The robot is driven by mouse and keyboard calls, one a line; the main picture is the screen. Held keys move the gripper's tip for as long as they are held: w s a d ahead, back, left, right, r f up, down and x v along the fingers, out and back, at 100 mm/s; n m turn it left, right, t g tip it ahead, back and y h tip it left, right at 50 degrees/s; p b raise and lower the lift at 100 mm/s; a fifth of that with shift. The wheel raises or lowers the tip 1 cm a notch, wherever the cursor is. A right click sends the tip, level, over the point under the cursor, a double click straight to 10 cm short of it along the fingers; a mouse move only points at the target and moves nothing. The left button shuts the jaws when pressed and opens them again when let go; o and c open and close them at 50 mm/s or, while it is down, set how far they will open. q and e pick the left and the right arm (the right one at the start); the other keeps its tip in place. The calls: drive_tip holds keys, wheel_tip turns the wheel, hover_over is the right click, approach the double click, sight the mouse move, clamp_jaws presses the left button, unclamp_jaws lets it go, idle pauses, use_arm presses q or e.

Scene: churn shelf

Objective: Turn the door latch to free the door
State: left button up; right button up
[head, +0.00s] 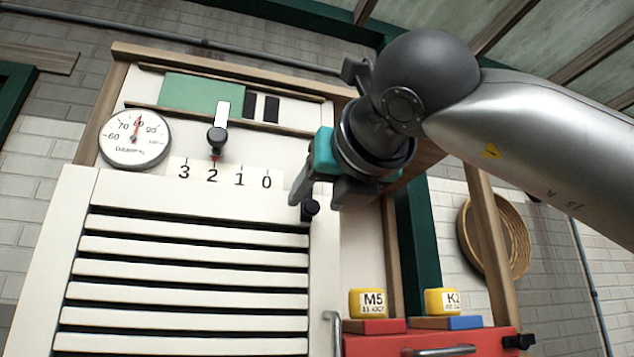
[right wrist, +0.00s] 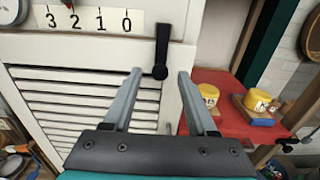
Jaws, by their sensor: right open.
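The door latch is a black lever with a round knob end (right wrist: 162,50). In the right wrist view it hangs nearly upright, knob down, at the upper right of the white slatted door (right wrist: 85,88). In the head view only its dark knob (head: 311,208) shows, below my right gripper (head: 318,192), which hides the rest. The gripper is open. In the right wrist view its fingertips (right wrist: 160,73) lie on either side of the knob, with gaps; I cannot tell whether they reach around it in depth. The slatted door (head: 190,262) sits closed in its frame. My left gripper is out of view.
Above the door are a round gauge (head: 135,140) and a black pointer knob (head: 217,138) at 2 on a 3-to-0 scale.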

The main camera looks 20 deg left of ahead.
drive_tip(key=shift+w+a, duration=0.4)
drive_tip(key=shift+w, duration=0.15)
drive_tip(key=shift+c, duration=0.4)
clamp_jaws()
